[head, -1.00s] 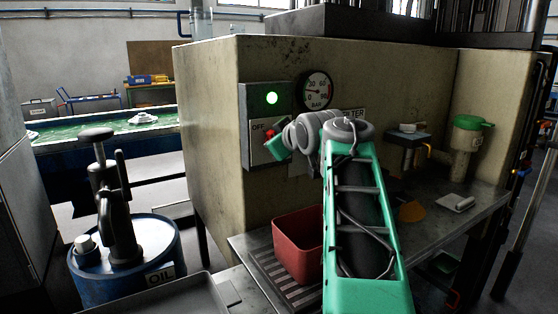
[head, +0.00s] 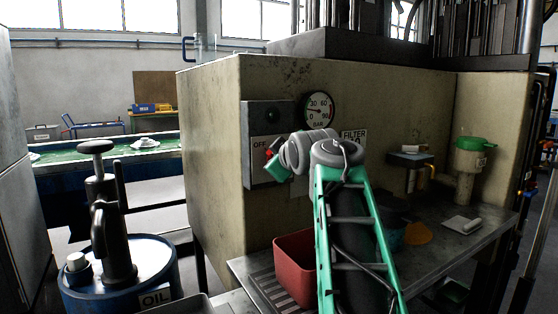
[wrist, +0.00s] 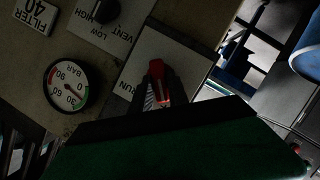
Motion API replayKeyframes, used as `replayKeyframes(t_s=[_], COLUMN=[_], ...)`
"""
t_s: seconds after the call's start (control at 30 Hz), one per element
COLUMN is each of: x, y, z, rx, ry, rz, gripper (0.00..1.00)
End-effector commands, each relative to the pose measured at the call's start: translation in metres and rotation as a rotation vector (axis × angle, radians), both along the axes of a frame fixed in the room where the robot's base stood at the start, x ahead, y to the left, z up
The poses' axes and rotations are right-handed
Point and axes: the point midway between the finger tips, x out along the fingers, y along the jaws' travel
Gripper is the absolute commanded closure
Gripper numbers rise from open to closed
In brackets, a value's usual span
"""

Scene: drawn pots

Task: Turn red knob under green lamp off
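The red knob (head: 269,154) is on a grey control panel (head: 256,174), beside the OFF label, below a round lamp (head: 270,115) that is dark now. In the wrist view the red knob (wrist: 157,69) shows between the dark fingers of my gripper (wrist: 158,92), which appear closed around it. The wrist view shows the RUN label at the panel's other side. In the head view my gripper (head: 270,160) is at the knob, its fingertips small and partly hidden by its green body.
A pressure gauge (head: 319,109) is right of the panel. A black knob (wrist: 105,12) marked LOW, HIGH and VENT is close by in the wrist view. Below are a red bin (head: 294,270) and a metal bench (head: 450,232). A blue oil drum (head: 120,280) stands at left.

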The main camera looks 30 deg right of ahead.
Motion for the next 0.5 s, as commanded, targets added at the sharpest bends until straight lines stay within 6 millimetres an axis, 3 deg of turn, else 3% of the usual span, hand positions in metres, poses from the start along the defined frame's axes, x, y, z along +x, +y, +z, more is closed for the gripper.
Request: replayKeyframes(t_s=[0.2,0.5], x=[-0.0001,-0.0041], y=[-0.0002,0.0007], z=[-0.0002,0.0017], rx=[0.001,0.000], ry=[0.000,-0.001], rz=[-0.001,-0.001], gripper=[0.61,0.60])
